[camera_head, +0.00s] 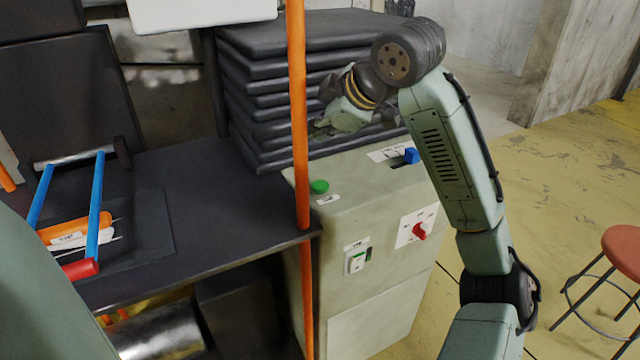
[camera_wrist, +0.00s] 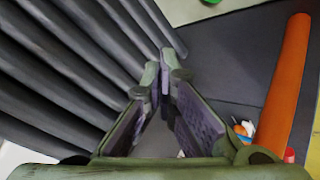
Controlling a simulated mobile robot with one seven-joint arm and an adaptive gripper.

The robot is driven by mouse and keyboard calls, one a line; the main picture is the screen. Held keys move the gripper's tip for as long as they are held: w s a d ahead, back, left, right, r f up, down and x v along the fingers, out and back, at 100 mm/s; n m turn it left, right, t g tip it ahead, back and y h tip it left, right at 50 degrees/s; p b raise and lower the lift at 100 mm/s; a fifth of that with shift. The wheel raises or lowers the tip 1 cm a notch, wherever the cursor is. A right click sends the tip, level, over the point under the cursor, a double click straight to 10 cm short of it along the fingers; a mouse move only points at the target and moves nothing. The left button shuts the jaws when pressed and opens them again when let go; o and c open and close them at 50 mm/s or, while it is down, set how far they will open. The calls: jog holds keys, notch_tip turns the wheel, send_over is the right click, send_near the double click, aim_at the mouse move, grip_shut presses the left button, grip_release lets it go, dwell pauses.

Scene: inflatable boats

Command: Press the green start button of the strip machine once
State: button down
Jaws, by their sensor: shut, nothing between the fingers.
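The strip machine (camera_head: 345,290) is a pale green cabinet to the right of the dark worktable. Its green start button (camera_head: 319,186) is a round cap on the top, near the left front corner. In the wrist view, a sliver of green at the top edge (camera_wrist: 211,2) appears to be this button, mostly cut off. My gripper (camera_head: 318,130) is above and behind the button, beside the dark stack, and apart from the button. In the wrist view my gripper (camera_wrist: 166,60) has its fingertips together with nothing between them.
An orange pole (camera_head: 303,120) stands just left of the button. A stack of dark folded sheets (camera_head: 265,95) rises behind. The machine also has a blue lever (camera_head: 411,155), a red knob (camera_head: 419,231) and a white switch (camera_head: 356,262). A red stool (camera_head: 625,248) stands right.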

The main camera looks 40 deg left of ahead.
jog(key=b, duration=0.6)
send_over(318, 186)
notch_tip(318, 186, down, 7)
jog(key=shift+r, duration=0.15)
jog(key=shift+f+b, duration=0.3)
jog(key=shift+f, duration=0.7)
jog(key=shift+f, duration=0.1)
jog(key=shift+f, duration=0.3)
jog(key=shift+f, duration=0.4)
dwell(0.8)
jog(key=shift+r, duration=0.15)
jog(key=shift+r+p, duration=0.65)
jog(key=shift+r, duration=0.05)
